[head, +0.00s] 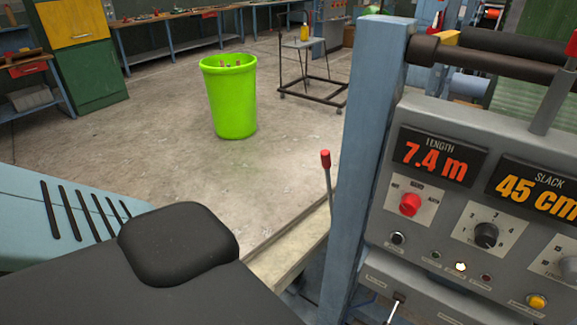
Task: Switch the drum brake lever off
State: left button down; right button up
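Several levers show, and no label I can read says which is the drum brake lever. A thin lever with a red knob (326,160) stands nearly upright left of the blue post. A small toggle with a pale stick (394,312) points down on the lower panel; the label above it is too small to read. A grey lever (554,95) rises at the right edge, its top cut off by the frame. The grey control panel (385,225) shows 7.4 m length and 45 cm slack. Neither of my grippers is in view.
The blue post (362,150) stands left of the panel. The panel also has a red knob (410,204), a black dial (486,235) and a yellow button (536,301). A green bin (230,100) and a wheeled cart (305,75) stand on otherwise open concrete floor.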

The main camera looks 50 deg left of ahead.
aim_at(326, 154)
jog(key=j+u, duration=0.3)
jog(key=j, duration=1.45)
jog(key=k+u, duration=0.05)
jog(key=k, duration=0.05)
